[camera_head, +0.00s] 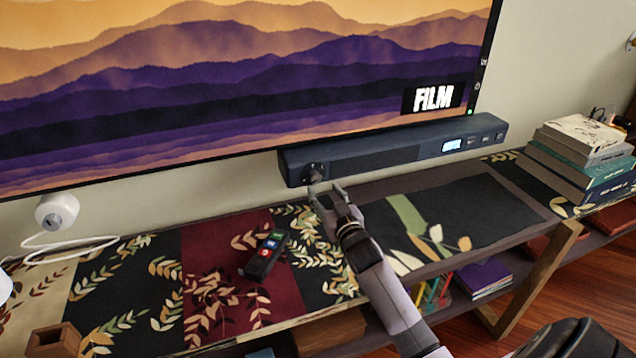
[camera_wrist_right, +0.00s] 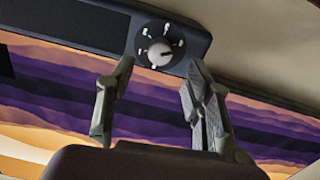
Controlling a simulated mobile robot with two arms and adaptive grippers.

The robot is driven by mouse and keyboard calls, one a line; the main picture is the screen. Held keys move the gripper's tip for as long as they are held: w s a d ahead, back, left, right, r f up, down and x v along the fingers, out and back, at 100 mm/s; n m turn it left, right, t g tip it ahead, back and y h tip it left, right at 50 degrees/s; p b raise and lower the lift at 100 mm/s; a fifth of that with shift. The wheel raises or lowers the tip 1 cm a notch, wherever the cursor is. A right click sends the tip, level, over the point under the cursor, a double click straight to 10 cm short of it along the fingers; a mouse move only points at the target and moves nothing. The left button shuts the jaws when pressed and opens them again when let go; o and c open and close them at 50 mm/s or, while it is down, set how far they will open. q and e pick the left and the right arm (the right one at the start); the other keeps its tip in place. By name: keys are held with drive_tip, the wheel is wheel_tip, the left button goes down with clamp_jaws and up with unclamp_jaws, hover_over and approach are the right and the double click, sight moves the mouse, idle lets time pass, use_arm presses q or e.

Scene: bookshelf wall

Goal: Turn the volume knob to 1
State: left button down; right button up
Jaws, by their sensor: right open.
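The volume knob (camera_head: 314,174) is a round control on a black dial at the left end of the dark soundbar (camera_head: 400,149). In the right wrist view the knob (camera_wrist_right: 159,54) is a pale disc with several white marks around it, too small to read. My right gripper (camera_head: 325,189) is open just in front of and slightly below the knob. In the right wrist view its two fingers (camera_wrist_right: 160,68) stand apart, with the knob showing between and beyond their tips. Nothing is between the fingers. My left gripper is out of view.
The soundbar sits below a large screen (camera_head: 240,80) reading "FILM". A black remote (camera_head: 264,254) lies on the leaf-patterned shelf top to the left. A stack of books (camera_head: 580,160) stands at the right. A white round device (camera_head: 57,211) with a cable is far left.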

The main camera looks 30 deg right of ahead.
sight(316, 180)
drive_tip(key=x, duration=0.6)
drive_tip(key=shift+a, duration=0.1)
clamp_jaws()
idle(0.5)
